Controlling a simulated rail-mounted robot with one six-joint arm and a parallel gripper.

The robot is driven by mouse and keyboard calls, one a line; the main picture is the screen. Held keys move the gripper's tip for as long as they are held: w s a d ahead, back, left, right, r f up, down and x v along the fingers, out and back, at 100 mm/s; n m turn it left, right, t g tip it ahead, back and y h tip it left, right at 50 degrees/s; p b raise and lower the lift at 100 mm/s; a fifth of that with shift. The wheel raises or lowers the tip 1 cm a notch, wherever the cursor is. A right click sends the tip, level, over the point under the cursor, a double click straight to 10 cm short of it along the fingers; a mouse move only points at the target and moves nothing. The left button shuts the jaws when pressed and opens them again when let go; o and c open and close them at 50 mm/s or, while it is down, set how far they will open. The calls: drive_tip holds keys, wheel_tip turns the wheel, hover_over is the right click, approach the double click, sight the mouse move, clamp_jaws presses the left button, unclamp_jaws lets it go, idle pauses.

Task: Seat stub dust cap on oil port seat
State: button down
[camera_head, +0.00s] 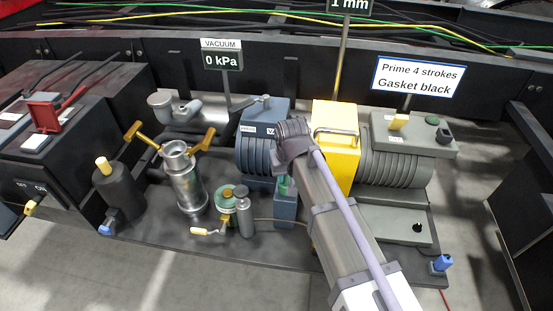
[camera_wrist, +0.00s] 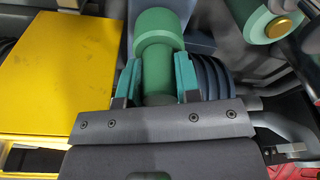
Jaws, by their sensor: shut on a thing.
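The stub dust cap appears to be the green stepped cylinder (camera_wrist: 158,28) in the wrist view, with a wide head and narrower body. My gripper (camera_wrist: 157,82) is shut on its narrower body, one teal fingertip on each side. In the head view my gripper (camera_head: 284,187) points down just above a blue-grey box (camera_head: 285,211), in front of the blue ribbed pump (camera_head: 262,150). The cap cannot be told apart from the fingertips there. I cannot tell which fitting is the oil port seat, or whether the cap touches anything.
A yellow block (camera_head: 336,150) stands close right of my wrist. Left of my gripper are a grey cylinder (camera_head: 244,212), a green round part (camera_head: 227,199) and a polished metal vessel (camera_head: 187,185). Signs stand behind on posts. Some dark deck in front is clear.

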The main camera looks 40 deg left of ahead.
drive_tip(key=shift+f+b, duration=0.4)
idle(0.6)
drive_tip(key=c, duration=1.1)
unclamp_jaws()
drive_tip(key=shift+c, duration=0.2)
drive_tip(key=shift+r, duration=0.2)
drive_tip(key=shift+s+d+r+p, duration=0.1)
drive_tip(key=shift+r+p, duration=0.65)
drive_tip(key=shift+p, duration=0.1)
drive_tip(key=shift+s+d+r+p, duration=0.1)
drive_tip(key=shift+r+p, duration=0.65)
drive_tip(key=shift+p, duration=0.1)
drive_tip(key=shift+r, duration=0.1)
